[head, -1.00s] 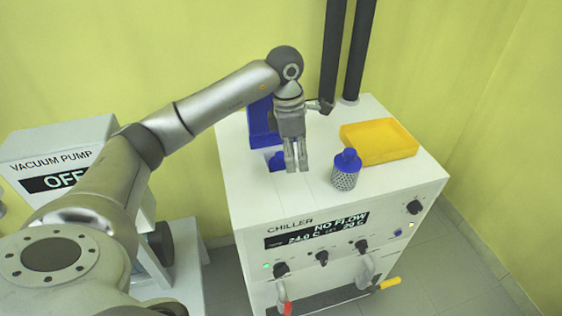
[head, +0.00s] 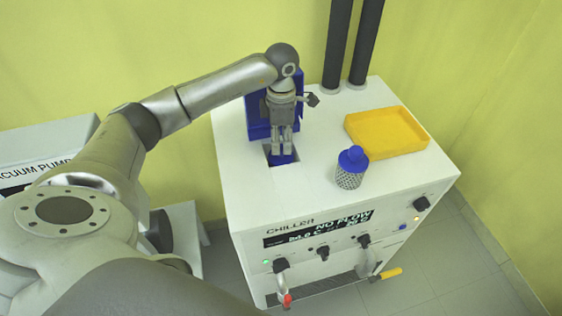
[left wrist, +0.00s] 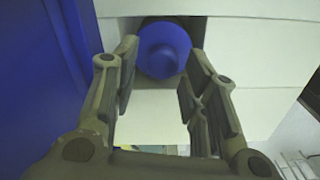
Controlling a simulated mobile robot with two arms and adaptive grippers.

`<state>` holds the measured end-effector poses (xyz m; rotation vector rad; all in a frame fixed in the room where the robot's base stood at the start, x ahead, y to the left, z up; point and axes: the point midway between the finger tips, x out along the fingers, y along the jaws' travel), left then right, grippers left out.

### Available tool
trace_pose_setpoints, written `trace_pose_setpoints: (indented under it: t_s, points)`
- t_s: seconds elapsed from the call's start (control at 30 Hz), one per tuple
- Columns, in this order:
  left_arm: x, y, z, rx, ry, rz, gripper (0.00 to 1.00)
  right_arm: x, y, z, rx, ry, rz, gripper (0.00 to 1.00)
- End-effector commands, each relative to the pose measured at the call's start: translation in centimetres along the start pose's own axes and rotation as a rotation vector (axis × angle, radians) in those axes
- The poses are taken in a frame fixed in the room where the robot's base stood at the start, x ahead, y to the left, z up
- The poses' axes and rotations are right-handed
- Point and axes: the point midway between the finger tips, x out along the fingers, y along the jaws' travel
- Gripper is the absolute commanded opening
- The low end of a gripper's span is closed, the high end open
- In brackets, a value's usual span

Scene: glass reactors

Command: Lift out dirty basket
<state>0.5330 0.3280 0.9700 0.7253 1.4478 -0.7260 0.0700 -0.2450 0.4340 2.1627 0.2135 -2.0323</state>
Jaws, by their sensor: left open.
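A basket with a blue knobbed top (left wrist: 163,48) sits in a square opening in the white top of the chiller (head: 232,180). Only its blue top shows; the rest is down in the opening. My left gripper (head: 282,150) points down over this opening and is open. In the left wrist view its fingers (left wrist: 160,75) are apart, with the blue top between and just beyond their tips; I cannot tell whether they touch it. A second basket (head: 349,178), grey mesh with a blue top, stands upright on the chiller to the right. My right gripper is not in view.
A yellow tray (head: 388,132) lies at the right on the chiller. A blue upright panel (head: 258,122) stands right behind the gripper. Two dark pipes (head: 351,45) rise at the back. The vacuum pump (head: 40,160) is at the left. The chiller's front top is clear.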

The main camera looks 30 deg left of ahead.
Motion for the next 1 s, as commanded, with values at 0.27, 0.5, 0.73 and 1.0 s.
trace_pose_setpoints:
  t_s: [0.27,0.5,0.73,1.0]
  points:
    - [3.4,-0.3,-0.3,0.000,0.001,-0.002,0.40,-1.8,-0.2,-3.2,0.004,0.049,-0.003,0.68]
    - [3.9,-0.2,-0.2,0.001,-0.001,-0.001,0.40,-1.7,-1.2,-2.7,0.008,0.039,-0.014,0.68]
    - [3.9,-0.2,-0.2,0.001,-0.001,0.000,0.17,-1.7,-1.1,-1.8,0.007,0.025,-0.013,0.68]
    - [3.8,-0.2,-0.2,0.001,-0.001,0.000,0.00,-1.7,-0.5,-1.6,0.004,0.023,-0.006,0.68]
